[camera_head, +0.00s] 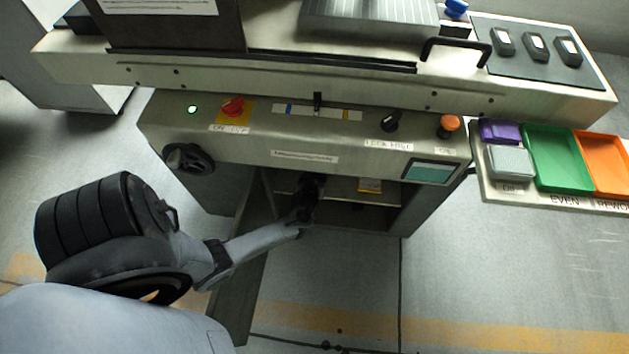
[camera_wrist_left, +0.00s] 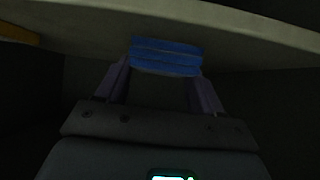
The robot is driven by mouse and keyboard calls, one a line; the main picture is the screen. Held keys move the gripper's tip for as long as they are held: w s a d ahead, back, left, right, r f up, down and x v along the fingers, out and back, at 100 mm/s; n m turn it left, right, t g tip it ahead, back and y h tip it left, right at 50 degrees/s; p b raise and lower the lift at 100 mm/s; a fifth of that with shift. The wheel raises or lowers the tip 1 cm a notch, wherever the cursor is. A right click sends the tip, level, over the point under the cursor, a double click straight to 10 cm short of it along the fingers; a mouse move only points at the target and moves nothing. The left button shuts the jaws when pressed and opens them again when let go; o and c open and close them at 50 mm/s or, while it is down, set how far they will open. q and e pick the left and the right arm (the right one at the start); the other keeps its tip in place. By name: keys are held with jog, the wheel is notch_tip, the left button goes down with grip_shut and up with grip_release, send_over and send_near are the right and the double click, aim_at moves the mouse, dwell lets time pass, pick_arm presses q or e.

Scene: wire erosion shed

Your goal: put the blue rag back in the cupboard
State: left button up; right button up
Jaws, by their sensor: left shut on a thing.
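The blue rag (camera_wrist_left: 166,52) is a folded stack of blue layers, held between the fingertips of my left gripper (camera_wrist_left: 163,68) in the left wrist view. It lies close to or against a pale shelf-like edge (camera_wrist_left: 240,25); I cannot tell whether it touches. In the head view my left arm reaches into the open cupboard (camera_head: 395,215) under the machine, with the left gripper (camera_head: 308,190) at the inner shelf (camera_head: 342,188). The rag is hidden there. The cupboard door (camera_head: 245,285) hangs open on the left. My right gripper is out of view.
The machine's control panel (camera_head: 300,140), with knobs and a red switch (camera_head: 233,106), overhangs the opening. Purple, green (camera_head: 556,158) and orange trays stand on the right. The floor in front is mostly clear.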

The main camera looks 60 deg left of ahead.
pick_arm(q)
jog(key=shift+f, duration=0.1)
jog(key=shift+w, duration=0.1)
jog(key=shift+f, duration=0.2)
jog(key=o, duration=1.2)
jog(key=shift+r, duration=0.1)
